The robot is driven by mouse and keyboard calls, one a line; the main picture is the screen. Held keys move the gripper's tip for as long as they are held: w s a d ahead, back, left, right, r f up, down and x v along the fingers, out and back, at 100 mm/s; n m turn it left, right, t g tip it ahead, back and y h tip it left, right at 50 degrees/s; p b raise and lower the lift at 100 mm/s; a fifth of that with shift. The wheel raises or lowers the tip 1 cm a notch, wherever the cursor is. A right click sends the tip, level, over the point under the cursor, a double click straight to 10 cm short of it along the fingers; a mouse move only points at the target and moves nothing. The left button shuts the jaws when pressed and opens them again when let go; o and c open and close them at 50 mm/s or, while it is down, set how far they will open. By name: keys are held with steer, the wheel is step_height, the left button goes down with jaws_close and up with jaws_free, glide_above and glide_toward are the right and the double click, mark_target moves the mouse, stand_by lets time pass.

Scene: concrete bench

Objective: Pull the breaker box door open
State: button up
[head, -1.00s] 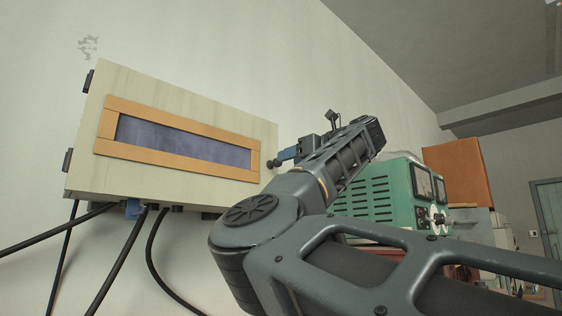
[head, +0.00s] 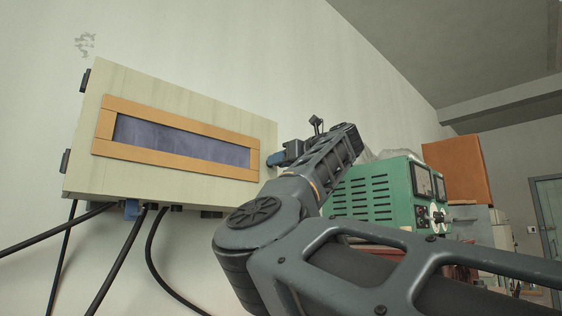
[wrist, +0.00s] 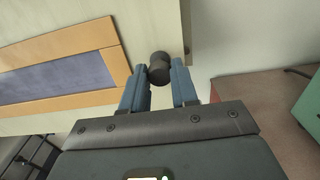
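The breaker box (head: 160,98) is a pale cream box on the wall with black hinges at its left. Its door has an orange frame (head: 232,129) around a bluish panel and looks closed. The door's dark round knob (wrist: 159,68) shows near the door's right edge in the wrist view. My gripper (wrist: 160,72) has its two blue fingers parted, one on each side of the knob, with the knob at the fingertips. I cannot tell whether they touch it. In the head view my gripper (head: 274,160) is at the box's right edge and the knob is hidden.
Black cables (head: 115,262) hang below the box. A green instrument (head: 368,196) with dials stands right of my arm, near an orange-brown box (head: 457,170). A reddish surface (wrist: 260,110) lies right of my gripper in the wrist view. Bare wall surrounds the box.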

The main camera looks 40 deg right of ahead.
jaws_close()
